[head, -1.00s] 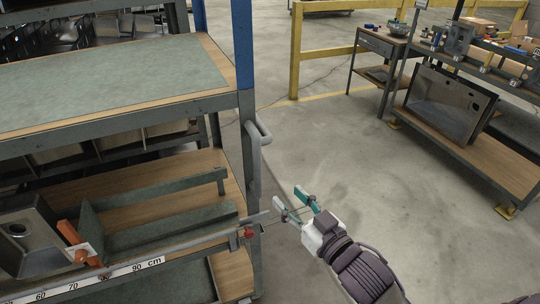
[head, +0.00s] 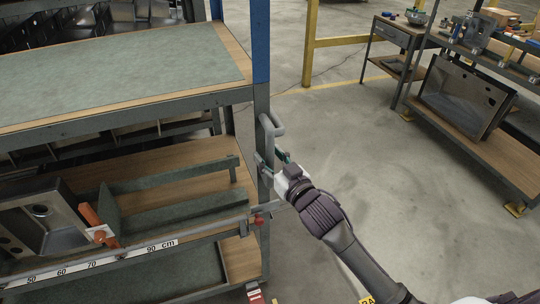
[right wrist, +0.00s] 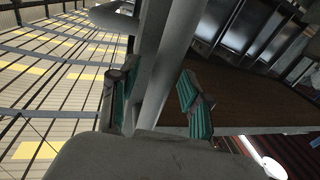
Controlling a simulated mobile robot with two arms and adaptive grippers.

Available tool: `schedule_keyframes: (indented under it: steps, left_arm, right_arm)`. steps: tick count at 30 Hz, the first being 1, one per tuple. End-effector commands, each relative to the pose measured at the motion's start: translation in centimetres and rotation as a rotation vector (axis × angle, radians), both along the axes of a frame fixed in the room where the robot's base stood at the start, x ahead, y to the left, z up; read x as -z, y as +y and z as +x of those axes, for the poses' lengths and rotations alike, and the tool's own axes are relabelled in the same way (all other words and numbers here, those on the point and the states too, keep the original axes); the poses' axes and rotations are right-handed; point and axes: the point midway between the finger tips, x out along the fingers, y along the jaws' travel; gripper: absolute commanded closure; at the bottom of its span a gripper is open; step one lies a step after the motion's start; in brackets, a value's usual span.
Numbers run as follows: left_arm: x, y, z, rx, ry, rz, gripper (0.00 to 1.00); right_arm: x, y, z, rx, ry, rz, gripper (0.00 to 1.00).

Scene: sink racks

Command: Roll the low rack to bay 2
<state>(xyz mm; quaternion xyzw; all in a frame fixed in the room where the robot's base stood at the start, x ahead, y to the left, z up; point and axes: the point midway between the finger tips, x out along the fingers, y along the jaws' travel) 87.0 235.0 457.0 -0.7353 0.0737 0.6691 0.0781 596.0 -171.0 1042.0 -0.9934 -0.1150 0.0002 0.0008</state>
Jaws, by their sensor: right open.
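The rack (head: 180,106) fills the left of the head view, with green-topped shelves, a blue upper post and a grey bar handle (head: 272,126) on its right corner post. My right gripper (head: 271,163) is at the lower part of this handle, with its fingers open. In the right wrist view my right gripper (right wrist: 157,102) has its teal-padded fingers on either side of a grey bar. I cannot tell whether the pads touch it. My left gripper is not in view. No full bay 2 marking is readable.
A steel sink (head: 48,222) and an orange stop (head: 97,222) are on the rack's lower shelf, behind a centimetre scale (head: 110,262). A workbench (head: 470,150) with another sink stands at right. A yellow rail (head: 310,45) is behind. The floor between is open. A yellow label (head: 367,300) shows at the bottom edge.

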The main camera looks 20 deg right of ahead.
Motion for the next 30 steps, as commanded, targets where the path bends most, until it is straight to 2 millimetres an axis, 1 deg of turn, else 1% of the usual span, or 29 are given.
schedule_keyframes:
  steps: [5,6,8,9,14,25,30]
  left_arm:
    - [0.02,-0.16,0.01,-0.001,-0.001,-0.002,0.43]
    - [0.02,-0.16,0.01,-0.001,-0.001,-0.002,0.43]
    - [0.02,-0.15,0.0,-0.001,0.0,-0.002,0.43]
    - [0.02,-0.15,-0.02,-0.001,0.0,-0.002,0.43]
    - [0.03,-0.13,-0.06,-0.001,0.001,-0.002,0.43]
    - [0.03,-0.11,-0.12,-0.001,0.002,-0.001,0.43]
    - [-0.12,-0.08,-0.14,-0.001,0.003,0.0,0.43]
  right_arm:
    - [0.04,0.02,0.0,0.0,0.0,0.0,0.53]
    - [0.04,0.02,-0.01,0.0,0.0,0.0,0.56]
    - [0.04,0.02,-0.01,0.0,0.0,0.0,0.66]
    - [0.04,0.01,-0.02,0.0,0.0,0.0,0.72]
    - [0.04,0.01,-0.03,0.0,0.0,0.0,0.99]
    - [0.05,-0.04,-0.04,0.0,0.001,0.0,1.0]
    - [0.04,-0.67,-0.01,0.001,0.001,-0.002,1.0]
